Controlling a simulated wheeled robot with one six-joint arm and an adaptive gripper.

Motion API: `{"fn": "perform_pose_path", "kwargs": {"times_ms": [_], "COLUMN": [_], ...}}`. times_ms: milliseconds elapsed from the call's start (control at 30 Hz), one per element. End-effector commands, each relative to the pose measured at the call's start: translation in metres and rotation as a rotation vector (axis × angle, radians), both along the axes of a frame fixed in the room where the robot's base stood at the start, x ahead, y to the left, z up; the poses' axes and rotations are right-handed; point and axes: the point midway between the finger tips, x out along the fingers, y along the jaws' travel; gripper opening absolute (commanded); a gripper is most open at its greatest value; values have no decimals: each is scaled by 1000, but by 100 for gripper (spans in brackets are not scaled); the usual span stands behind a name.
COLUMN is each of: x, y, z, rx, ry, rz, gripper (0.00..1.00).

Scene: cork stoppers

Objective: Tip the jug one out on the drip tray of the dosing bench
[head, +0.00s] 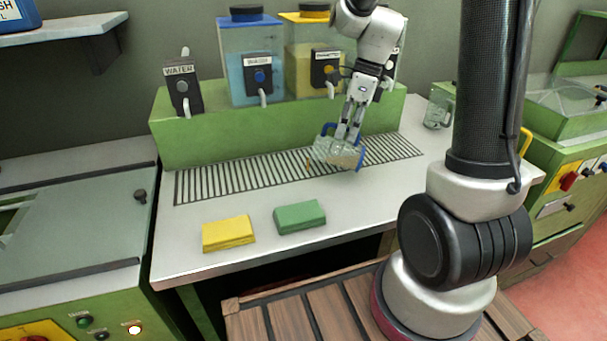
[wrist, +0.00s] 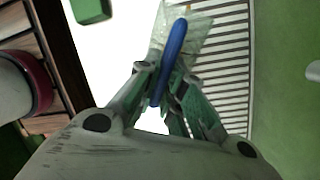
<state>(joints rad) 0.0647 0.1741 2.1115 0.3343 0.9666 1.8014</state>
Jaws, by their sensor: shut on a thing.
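A clear jug with a blue handle (head: 330,151) is held in my gripper (head: 347,136) above the drip tray (head: 225,180). The jug looks tipped over, lying well off upright, with a yellowish tint toward its lower right. I cannot tell how much liquid is in it. In the wrist view the blue handle (wrist: 174,48) lies between my gripper's fingers (wrist: 165,84), and the clear jug body (wrist: 199,30) shows beyond it against the slats. The fingers hide part of the handle.
Behind the tray, a green ledge (head: 215,142) carries a water tap (head: 183,88), a blue tank (head: 250,58) and a yellow tank (head: 303,65). A yellow sponge (head: 228,233) and a green sponge (head: 299,217) lie in front. Another clear jug (head: 438,110) stands at the right.

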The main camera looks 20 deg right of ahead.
Motion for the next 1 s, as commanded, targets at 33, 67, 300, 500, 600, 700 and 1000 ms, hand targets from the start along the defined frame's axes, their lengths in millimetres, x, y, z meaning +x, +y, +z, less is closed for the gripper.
{"fn": "perform_pose_path", "kwargs": {"times_ms": [33,67,300,500,600,700,1000], "x": [1,1,4,5,6,7,10], "y": [2,2,7,10,11,13,17], "z": [0,0,0,-1,-1,-2,-2], "rx": [-4,-8,-34,-57,-70,-82,-126], "ry": [2,4,18,33,39,46,71], "rz": [2,3,2,2,2,3,2], "gripper": [0,0,0,0,0,0,0]}}
